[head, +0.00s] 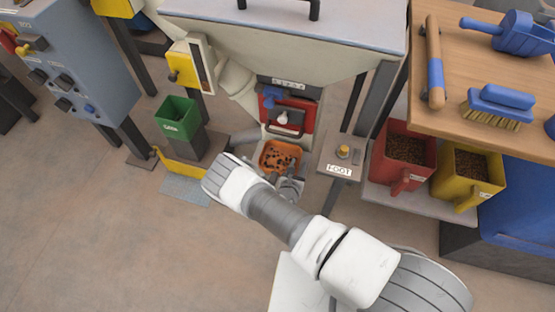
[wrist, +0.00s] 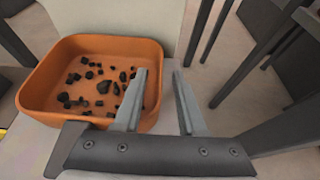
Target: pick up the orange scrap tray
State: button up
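The orange scrap tray (head: 264,162) sits low under the filler's spout, with dark lumps scattered on its floor. It also shows in the wrist view (wrist: 42,82), upright, filling the left side. I cannot tell whether the fingers reach below the rim. In the head view my gripper (head: 291,182) is at the tray's near right side, partly hidden by my arm.
A red-framed panel (head: 301,117) is above the tray. A FOOT pedestal (head: 342,158) stands close on the right, a green bin (head: 177,118) on the left. Red (head: 397,166) and yellow (head: 464,184) bins of pellets stand right. Floor at front left is clear.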

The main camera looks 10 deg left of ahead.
jog(key=shift+w+f, duration=0.1)
jog(key=shift+w, duration=0.15)
jog(key=shift+c, duration=0.3)
grip_shut()
dwell(1.0)
